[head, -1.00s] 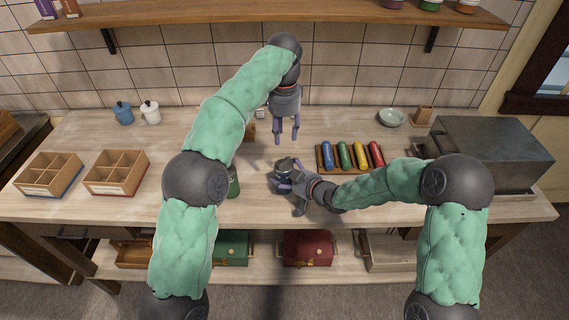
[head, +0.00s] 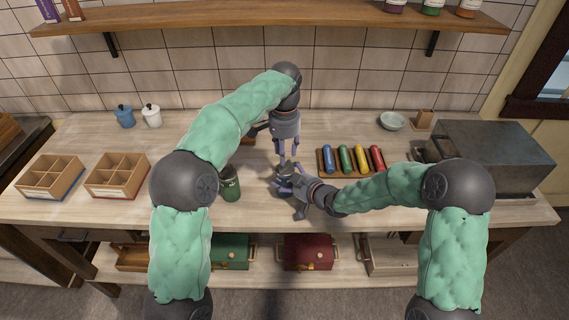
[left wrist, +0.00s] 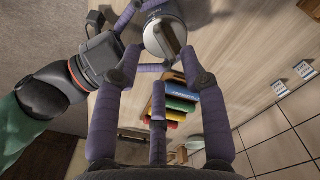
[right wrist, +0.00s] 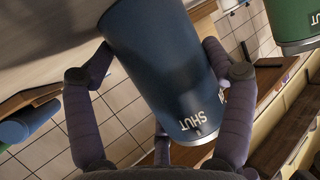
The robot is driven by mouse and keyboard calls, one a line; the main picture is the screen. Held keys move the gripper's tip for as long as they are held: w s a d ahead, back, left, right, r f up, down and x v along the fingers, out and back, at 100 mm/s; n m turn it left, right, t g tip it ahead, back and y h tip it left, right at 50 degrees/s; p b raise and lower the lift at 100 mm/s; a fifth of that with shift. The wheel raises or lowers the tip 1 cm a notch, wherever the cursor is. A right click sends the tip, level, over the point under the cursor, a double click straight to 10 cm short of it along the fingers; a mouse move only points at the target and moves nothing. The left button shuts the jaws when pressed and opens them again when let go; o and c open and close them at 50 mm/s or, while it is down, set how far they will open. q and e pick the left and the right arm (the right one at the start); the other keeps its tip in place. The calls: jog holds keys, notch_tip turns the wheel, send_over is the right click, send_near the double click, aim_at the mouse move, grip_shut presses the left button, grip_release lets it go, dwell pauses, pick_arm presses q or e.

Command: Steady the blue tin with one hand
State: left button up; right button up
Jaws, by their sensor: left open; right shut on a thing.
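The blue tin (right wrist: 165,60) fills the middle of the right wrist view, with "SHUT" lettered near its edge. My right gripper (right wrist: 155,75) is shut on the tin's sides, with fingers on both flanks. In the left wrist view the tin's grey lid with a raised bar (left wrist: 166,36) shows at the top. My left gripper (left wrist: 160,75) is open and points down at the lid, with its fingertips close to it; I cannot tell whether they touch. In the head view my left gripper (head: 288,162) is directly above my right gripper (head: 284,184), and the tin is mostly hidden.
A green tin (head: 231,187) stands left of the grippers. A wooden rack with blue, green, yellow and red rollers (head: 361,160) lies to the right. Two divided boxes (head: 118,176) are at the left, a dark metal box (head: 495,152) at the right. The front middle is clear.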

aim_at(285, 166)
pick_arm(q)
jog(key=shift+f, duration=2.7)
jog(key=shift+c, duration=0.2)
grip_shut()
